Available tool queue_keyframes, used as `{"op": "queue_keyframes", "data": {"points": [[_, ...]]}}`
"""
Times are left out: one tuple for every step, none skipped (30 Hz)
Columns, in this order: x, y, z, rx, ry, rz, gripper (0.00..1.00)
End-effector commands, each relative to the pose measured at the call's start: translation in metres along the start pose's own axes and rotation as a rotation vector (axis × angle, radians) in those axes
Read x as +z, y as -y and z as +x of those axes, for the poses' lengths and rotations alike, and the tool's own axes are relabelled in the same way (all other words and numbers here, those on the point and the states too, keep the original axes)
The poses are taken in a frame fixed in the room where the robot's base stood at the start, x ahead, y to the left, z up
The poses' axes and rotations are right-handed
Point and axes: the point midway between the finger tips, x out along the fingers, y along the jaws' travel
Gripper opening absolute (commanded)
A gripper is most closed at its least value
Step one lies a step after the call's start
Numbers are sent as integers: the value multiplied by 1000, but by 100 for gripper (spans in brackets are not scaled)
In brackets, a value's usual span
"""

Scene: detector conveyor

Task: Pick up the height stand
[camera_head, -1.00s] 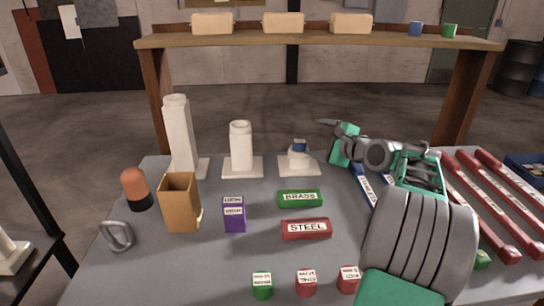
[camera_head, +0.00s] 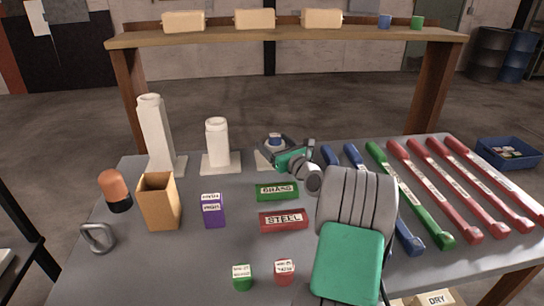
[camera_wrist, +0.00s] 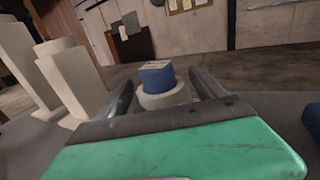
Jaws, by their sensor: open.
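Three white height stands with square bases stand at the back of the grey table: a tall one (camera_head: 155,130), a middle one (camera_head: 217,142) and a short one (camera_head: 262,160). The short stand bears a small blue block with a pale label on top; in the wrist view the blue block (camera_wrist: 157,76) sits on the stand's round white top (camera_wrist: 165,97). My gripper (camera_head: 287,149) is open at the short stand, partly hiding it in the head view. In the wrist view the stand's top shows between my two fingers, with gaps on both sides. The stand's base is hidden there.
Green BRASS (camera_head: 277,191) and red STEEL (camera_head: 284,219) blocks lie nearer me. A brown box (camera_head: 159,203), a purple block (camera_head: 212,212) and an orange-topped cylinder (camera_head: 115,189) stand left. Long red bars (camera_head: 487,184) lie right. A wooden shelf (camera_head: 290,34) spans behind.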

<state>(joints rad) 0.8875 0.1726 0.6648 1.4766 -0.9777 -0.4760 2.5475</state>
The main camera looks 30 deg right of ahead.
Motion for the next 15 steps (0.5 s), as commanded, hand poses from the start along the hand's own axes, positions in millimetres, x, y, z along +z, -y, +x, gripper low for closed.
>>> {"op": "queue_keyframes", "data": {"points": [[0,0,0,-1,0,0,79],[0,0,0,-1,0,0,79],[0,0,0,-1,-1,0,78],[0,0,-1,-1,-1,-1,75],[0,0,-1,-1,-1,-1,73],[0,0,-1,0,-1,-1,69],[0,0,-1,0,-1,-1,67],[0,0,0,0,-1,-1,65],[0,0,0,0,-1,-1,61],[0,0,0,0,-1,-1,59],[0,0,0,0,-1,-1,56],[0,0,0,1,-1,-1,53],[0,0,0,1,-1,-1,51],[0,0,0,1,-1,-1,48],[0,0,0,1,-1,-1,45]]}}
